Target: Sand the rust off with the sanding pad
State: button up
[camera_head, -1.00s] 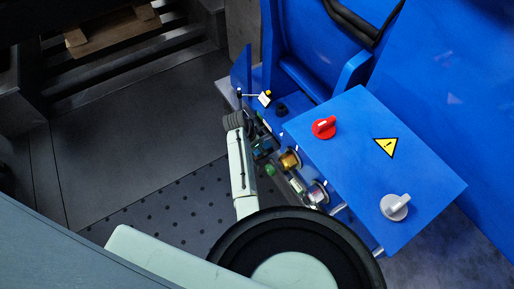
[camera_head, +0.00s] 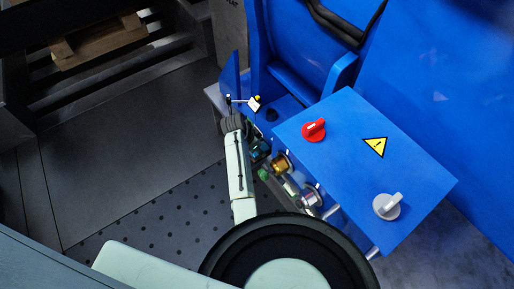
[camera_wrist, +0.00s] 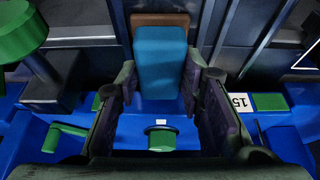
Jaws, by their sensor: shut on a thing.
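In the wrist view, a blue block with a brown far end (camera_wrist: 160,62), which looks like the sanding pad, sits between my fingertips. My gripper (camera_wrist: 160,85) is shut on its sides, and the brown end points away from me. In the head view, my gripper (camera_head: 258,150) is low beside the left side of the blue machine (camera_head: 350,140), and the pad cannot be made out clearly there. I cannot make out a rust patch in either view.
The machine's top carries a red knob (camera_head: 314,130), a grey knob (camera_head: 387,206) and a yellow warning sign (camera_head: 376,147). Below my fingers, a green round knob (camera_wrist: 161,140) and a green lever (camera_wrist: 66,134) stand on a blue surface. A wooden pallet (camera_head: 98,42) lies far left.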

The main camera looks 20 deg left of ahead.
jog(key=shift+a+r+p, duration=0.1)
jog(key=shift+r+p, duration=2.55)
jog(key=shift+r, duration=0.7)
jog(key=shift+r, duration=0.1)
